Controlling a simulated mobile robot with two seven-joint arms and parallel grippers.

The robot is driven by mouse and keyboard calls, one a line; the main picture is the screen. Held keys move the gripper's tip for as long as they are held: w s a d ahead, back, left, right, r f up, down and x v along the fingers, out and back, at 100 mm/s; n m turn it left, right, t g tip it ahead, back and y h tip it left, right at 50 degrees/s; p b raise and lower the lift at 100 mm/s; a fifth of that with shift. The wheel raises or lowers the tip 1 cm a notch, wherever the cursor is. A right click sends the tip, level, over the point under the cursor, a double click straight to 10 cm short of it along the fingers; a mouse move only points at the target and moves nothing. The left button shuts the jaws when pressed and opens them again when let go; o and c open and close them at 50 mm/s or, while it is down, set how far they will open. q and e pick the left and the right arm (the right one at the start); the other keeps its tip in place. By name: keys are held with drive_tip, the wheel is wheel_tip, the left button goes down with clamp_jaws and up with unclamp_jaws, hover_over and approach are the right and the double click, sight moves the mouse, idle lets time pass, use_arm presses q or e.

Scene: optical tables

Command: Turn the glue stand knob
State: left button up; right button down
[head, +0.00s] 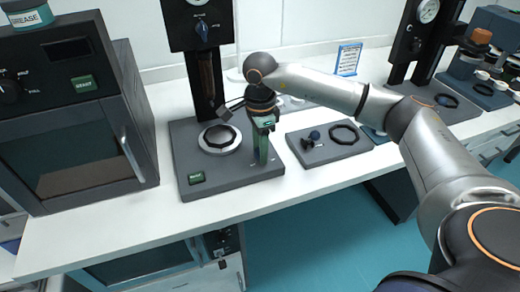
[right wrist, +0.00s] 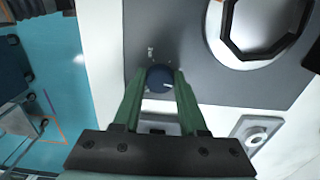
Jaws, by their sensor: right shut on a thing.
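The glue stand (head: 178,150) stands on the white table, with a grey base, a dark column and a dark upper block. My right gripper (head: 262,160) points down at the right side of its base. In the right wrist view the green fingers of my right gripper (right wrist: 160,82) are shut on a round dark blue knob (right wrist: 160,76) with a white mark on top. Small white markings surround the knob on the base. In the head view the fingers mostly hide this knob. My left gripper is not in view.
A dark eight-sided ring (head: 220,137) lies on a pale disc on the base, left of my gripper. A green button (head: 196,178) sits at the base's front. An oven-like box (head: 75,150) stands left. A grey tray (head: 330,154) with small parts lies right.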

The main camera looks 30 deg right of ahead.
drive_tip(key=shift+n, duration=0.9)
drive_tip(key=shift+c, duration=2.2)
unclamp_jaws()
wheel_tip(320, 180, up, 13)
drive_tip(key=shift+f, duration=0.2)
